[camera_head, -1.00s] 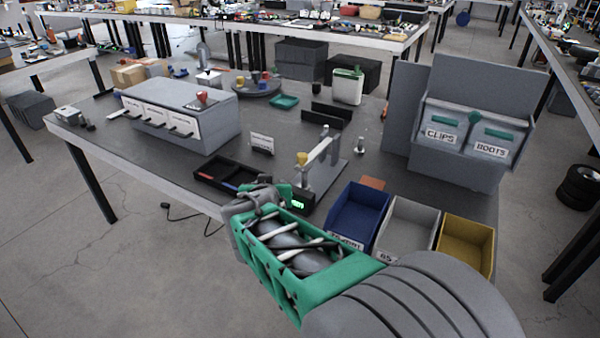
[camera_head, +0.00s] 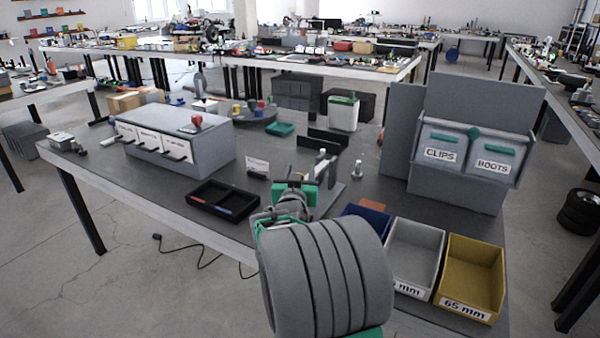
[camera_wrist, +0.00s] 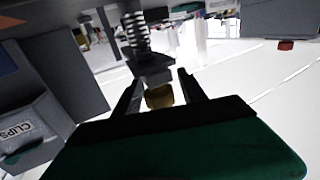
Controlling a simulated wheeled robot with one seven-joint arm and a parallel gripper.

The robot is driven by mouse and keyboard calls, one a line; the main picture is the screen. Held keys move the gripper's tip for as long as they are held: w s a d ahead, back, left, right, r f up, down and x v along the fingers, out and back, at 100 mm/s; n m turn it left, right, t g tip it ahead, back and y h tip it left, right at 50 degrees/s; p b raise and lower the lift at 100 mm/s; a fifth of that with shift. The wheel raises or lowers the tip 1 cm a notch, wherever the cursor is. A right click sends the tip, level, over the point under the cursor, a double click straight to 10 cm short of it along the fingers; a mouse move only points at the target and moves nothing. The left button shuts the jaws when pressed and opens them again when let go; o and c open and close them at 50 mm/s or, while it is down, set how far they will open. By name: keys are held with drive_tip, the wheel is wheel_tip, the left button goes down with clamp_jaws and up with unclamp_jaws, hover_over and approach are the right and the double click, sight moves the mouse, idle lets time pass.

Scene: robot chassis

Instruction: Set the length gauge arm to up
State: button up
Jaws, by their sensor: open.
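The length gauge (camera_head: 329,165) stands on the grey workbench (camera_head: 349,205), with its upright post showing just behind my gripper. My gripper (camera_head: 297,184) is in front of the gauge and hides most of its arm and base in the head view. In the wrist view, my gripper (camera_wrist: 159,82) is open, with its two dark fingers apart. A yellow knob (camera_wrist: 159,97) shows between the fingers. I cannot tell whether they touch it. The tilt of the gauge arm is hidden in the head view.
A black tray (camera_head: 222,199) lies left of the gauge. A blue bin (camera_head: 365,216), a grey bin (camera_head: 414,252) and a yellow bin (camera_head: 471,272) stand to its right. The grey CLIPS and BOOTS unit (camera_head: 460,182) is at the right. A grey drawer box (camera_head: 205,142) is at the left.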

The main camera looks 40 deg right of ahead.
clamp_jaws()
idle(0.4)
idle(0.9)
